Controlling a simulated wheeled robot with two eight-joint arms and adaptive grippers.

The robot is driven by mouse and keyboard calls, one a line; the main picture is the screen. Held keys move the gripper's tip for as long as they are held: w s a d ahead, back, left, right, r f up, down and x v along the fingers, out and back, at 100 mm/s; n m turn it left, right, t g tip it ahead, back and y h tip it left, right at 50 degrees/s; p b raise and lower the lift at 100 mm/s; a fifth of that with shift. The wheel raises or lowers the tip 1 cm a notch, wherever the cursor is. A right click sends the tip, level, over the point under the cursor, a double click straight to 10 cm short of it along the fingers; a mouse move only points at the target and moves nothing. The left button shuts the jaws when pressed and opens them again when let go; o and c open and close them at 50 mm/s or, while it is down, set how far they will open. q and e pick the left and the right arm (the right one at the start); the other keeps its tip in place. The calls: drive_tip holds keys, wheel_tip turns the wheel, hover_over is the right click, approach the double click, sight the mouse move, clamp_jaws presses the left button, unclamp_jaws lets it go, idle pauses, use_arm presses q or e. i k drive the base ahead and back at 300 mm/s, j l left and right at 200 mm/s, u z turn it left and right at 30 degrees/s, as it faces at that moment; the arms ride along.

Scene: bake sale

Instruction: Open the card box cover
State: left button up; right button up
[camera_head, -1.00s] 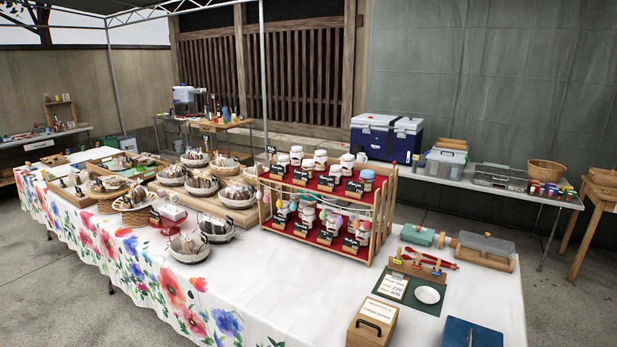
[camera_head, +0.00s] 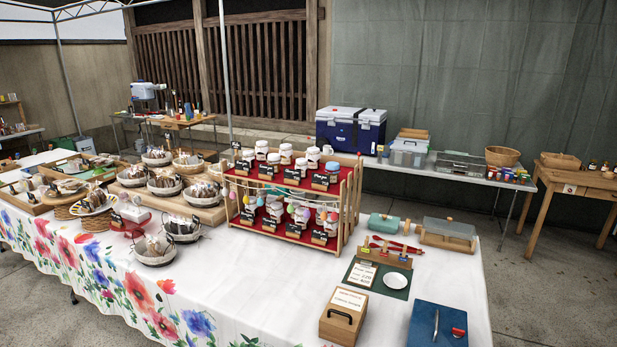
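The likely card box is a small wooden box (camera_head: 338,327) at the front edge of the white-covered table. It has a black handle on its front and a white printed label (camera_head: 348,299) on its top. Its top looks closed. Neither of my grippers shows in the head view.
A blue folder with a pen (camera_head: 422,325) lies right of the box. A green mat (camera_head: 366,286) with a white plate (camera_head: 395,280) lies behind it. A red-shelved wooden rack (camera_head: 345,215) of jars stands further back. Bare white cloth (camera_head: 250,275) lies left of the box.

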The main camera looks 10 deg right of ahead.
sight(342, 317)
drive_tip(key=i+l, duration=0.25)
drive_tip(key=l, duration=0.15)
drive_tip(key=i+l+u, duration=0.15)
drive_tip(key=l, duration=0.25)
drive_tip(key=i+l, duration=0.35)
drive_tip(key=l+u, duration=0.05)
